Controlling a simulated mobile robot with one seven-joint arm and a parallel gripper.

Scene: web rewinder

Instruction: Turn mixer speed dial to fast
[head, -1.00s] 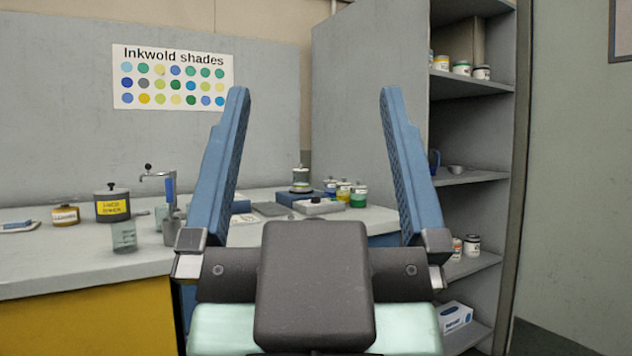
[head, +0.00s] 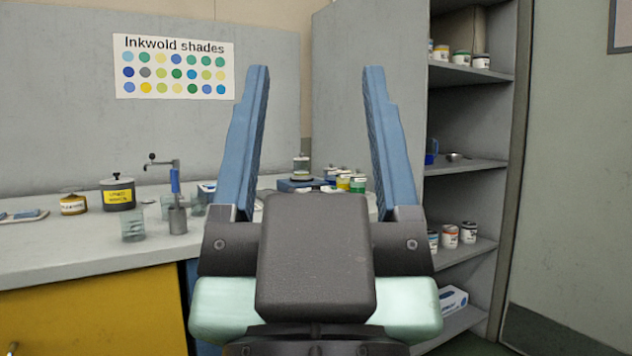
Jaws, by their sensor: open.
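My gripper (head: 316,72) fills the middle of the head view, its two blue fingers pointing up and apart, with nothing between them. Beyond it, at the back of the bench, a clear jar with a dark knob on its lid (head: 301,172) stands on a low blue base (head: 286,185). This may be the mixer, but I cannot tell for sure. No speed dial is clearly visible; the bench in front of the blue base is mostly hidden behind my gripper.
The grey bench (head: 75,258) runs along the left, with a glass beaker (head: 133,225), a lever stand with a blue handle (head: 175,182) and a yellow-labelled pot (head: 118,195). Lidded jars (head: 357,184) stand behind my right finger. A shelf unit (head: 470,165) stands at the right.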

